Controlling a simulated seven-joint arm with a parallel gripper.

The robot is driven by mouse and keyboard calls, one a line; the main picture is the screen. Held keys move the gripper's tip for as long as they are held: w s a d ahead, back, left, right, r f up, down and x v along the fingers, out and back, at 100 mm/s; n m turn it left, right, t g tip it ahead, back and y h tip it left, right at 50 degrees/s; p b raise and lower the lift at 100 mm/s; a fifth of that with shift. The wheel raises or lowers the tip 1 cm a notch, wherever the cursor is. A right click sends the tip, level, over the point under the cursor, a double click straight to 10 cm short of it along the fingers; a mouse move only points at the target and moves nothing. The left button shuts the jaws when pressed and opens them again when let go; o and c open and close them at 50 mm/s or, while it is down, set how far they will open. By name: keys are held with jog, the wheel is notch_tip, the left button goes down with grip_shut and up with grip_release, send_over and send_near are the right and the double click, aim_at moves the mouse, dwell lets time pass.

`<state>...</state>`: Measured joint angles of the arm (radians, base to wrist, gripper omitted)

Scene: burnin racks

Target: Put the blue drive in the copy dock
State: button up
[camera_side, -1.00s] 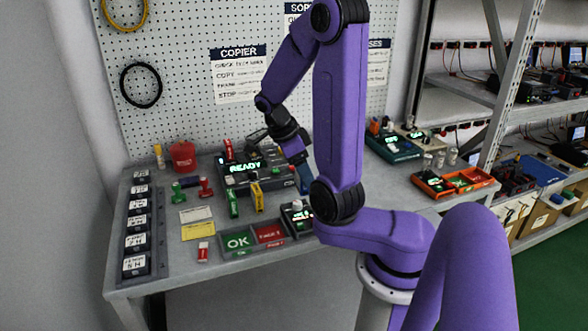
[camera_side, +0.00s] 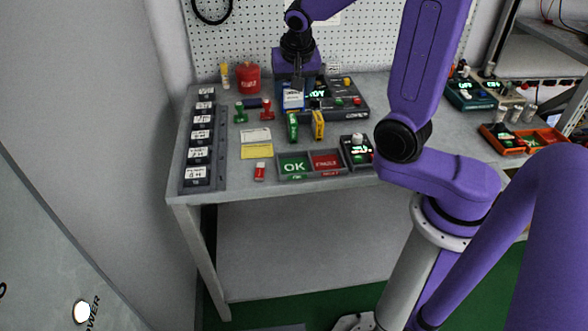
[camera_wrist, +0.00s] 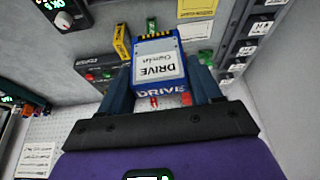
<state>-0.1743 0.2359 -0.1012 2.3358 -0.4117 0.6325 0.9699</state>
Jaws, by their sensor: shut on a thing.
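The blue drive (camera_side: 293,100), with a white label, is upright between the fingers of my gripper (camera_side: 297,84). In the wrist view the drive (camera_wrist: 158,68) shows its label, with a dark blue finger on each side. My gripper (camera_wrist: 160,80) is shut on it. The copy dock (camera_side: 352,112) is a dark unit with a lit green display and coloured buttons at the back of the bench. The drive is in front of the dock's left part and hides some of it. I cannot tell whether the drive touches the dock.
A green drive (camera_side: 292,127) and a yellow drive (camera_side: 318,125) stand in front of the dock. Green and red trays (camera_side: 327,162) and a small dark device (camera_side: 357,151) are at the front edge. A red can (camera_side: 247,78) is behind left. A labelled rack (camera_side: 217,150) lines the left side.

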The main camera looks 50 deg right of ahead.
jog(key=w+a+r+n+t+y, duration=0.1)
jog(key=w+a+r+n+y, duration=0.15)
jog(key=a+r+n, duration=0.35)
jog(key=w+d+r+n+y, duration=0.1)
jog(key=w+d+n, duration=0.1)
jog(key=w+d, duration=0.5)
jog(key=w+d+r+n, duration=0.1)
jog(key=w+d+n, duration=0.1)
jog(key=d, duration=0.9)
jog(key=w+d+r+n+y, duration=0.1)
jog(key=w+d+n, duration=0.3)
jog(key=d, duration=0.5)
jog(key=s+d+f+n+y, duration=0.1)
jog(key=d+n, duration=0.1)
jog(key=d, duration=0.5)
jog(key=s+d+f+n, duration=0.1)
jog(key=d+f+n, duration=0.1)
jog(key=d, duration=0.4)
jog(key=shift+g, duration=0.3)
jog(key=f, duration=1.5)
jog(key=shift+w+f, duration=0.2)
jog(key=shift+f, duration=0.1)
jog(key=shift+d+f, duration=0.1)
jog(key=shift+f, duration=1)
